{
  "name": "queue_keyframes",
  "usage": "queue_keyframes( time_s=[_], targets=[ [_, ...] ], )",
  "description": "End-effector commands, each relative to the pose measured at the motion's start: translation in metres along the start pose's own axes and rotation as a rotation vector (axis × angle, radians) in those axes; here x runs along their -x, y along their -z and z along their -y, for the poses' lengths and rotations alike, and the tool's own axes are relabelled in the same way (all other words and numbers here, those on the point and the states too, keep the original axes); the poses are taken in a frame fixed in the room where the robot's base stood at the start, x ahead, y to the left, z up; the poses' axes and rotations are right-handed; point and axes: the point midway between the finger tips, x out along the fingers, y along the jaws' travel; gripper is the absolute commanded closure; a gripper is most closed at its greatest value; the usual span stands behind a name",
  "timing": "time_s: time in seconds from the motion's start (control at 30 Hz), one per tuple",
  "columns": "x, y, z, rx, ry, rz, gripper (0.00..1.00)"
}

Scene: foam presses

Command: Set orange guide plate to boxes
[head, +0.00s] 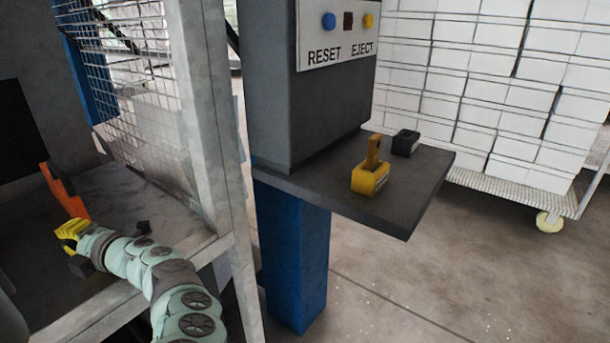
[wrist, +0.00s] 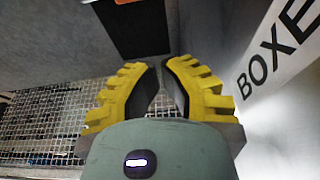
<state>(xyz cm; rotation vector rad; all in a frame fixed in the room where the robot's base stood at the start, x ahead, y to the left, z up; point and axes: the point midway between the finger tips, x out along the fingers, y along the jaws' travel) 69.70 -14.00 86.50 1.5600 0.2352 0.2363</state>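The orange guide plate (head: 64,190) stands tilted inside the press frame at the left in the head view. My gripper (head: 70,232), with yellow fingers, is low in front of it, close to its lower end. I cannot tell from the head view whether they touch. In the wrist view my gripper (wrist: 160,66) has its fingertips drawn almost together, with nothing visible between them.
A grey post (head: 205,110) and wire mesh (head: 120,60) bound the press opening. A grey shelf (head: 425,185) holds a yellow block with an upright handle (head: 370,175) and a black block (head: 405,143). A cart of white boxes (head: 500,90) stands behind. Floor is clear at lower right.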

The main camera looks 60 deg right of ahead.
Motion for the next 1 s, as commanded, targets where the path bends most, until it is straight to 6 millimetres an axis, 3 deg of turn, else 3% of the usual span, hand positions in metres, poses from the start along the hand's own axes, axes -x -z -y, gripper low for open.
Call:
queue_keyframes(
  time_s=[0.1,0.3,0.73,0.87,1.0],
  targets=[
    [0.019,-0.002,0.001,0.000,0.002,0.006,1.00],
    [0.035,-0.002,0.001,0.000,0.002,0.007,1.00],
    [0.035,0.002,-0.003,-0.012,-0.005,-0.004,1.00],
    [0.032,0.037,-0.027,-0.117,-0.062,-0.094,1.00],
    [0.034,0.106,-0.089,-0.353,-0.214,-0.281,1.00]
  ],
)
